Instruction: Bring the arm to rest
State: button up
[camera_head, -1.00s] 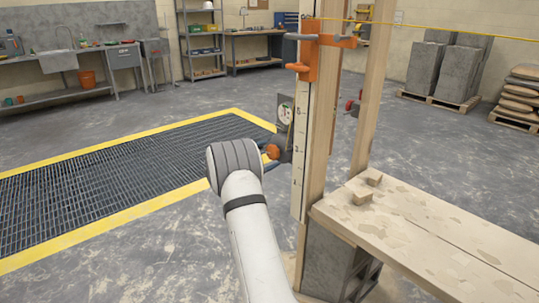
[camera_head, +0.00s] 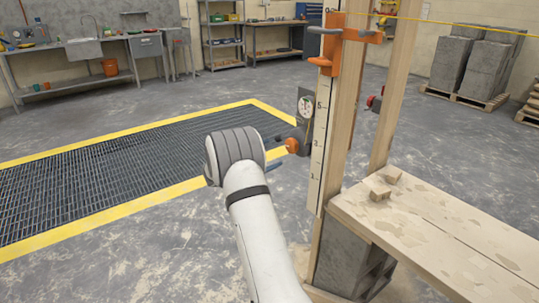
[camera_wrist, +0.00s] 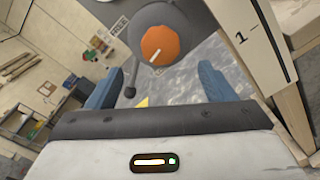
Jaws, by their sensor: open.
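My gripper (camera_wrist: 157,68) is open, its two blue fingers spread wide in the wrist view with nothing held between them. Just beyond the fingertips is a round orange knob (camera_wrist: 160,44) with a white mark, on a dark grey body with a small lever. A bit of blue finger shows just below the knob. I cannot tell exactly how wide the gap to the knob is.
A marked white staff (camera_head: 322,140) and an orange clamp (camera_head: 330,50) are on the post, close right of the gripper. A plank bench (camera_head: 440,230) on grey blocks stands right. The floor grating (camera_head: 100,180) and open floor lie left.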

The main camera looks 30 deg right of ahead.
dwell(0.6)
jog(key=s+a+r+m+g+y+p, duration=0.1)
jog(key=s+a+r+m+y+p, duration=0.2)
jog(key=s+r, duration=0.35)
jog(key=s+a+r+m+g+y+p, duration=0.1)
jog(key=s+a+r+m+y+p, duration=0.15)
jog(key=s+a+r+p, duration=0.35)
jog(key=s+a+r+m+t+y+p, duration=0.1)
jog(key=s+a+r+y+p, duration=0.4)
jog(key=s+a, duration=0.5)
jog(key=s+a+r+m+t+y+p, duration=0.2)
jog(key=s+a+r+m+y+p, duration=0.2)
jog(key=s+a, duration=0.7)
jog(key=s+r+y+p, duration=0.2)
jog(key=s+y, duration=0.1)
jog(key=s, duration=0.1)
jog(key=shift+a, duration=0.15)
jog(key=shift+m, duration=0.25)
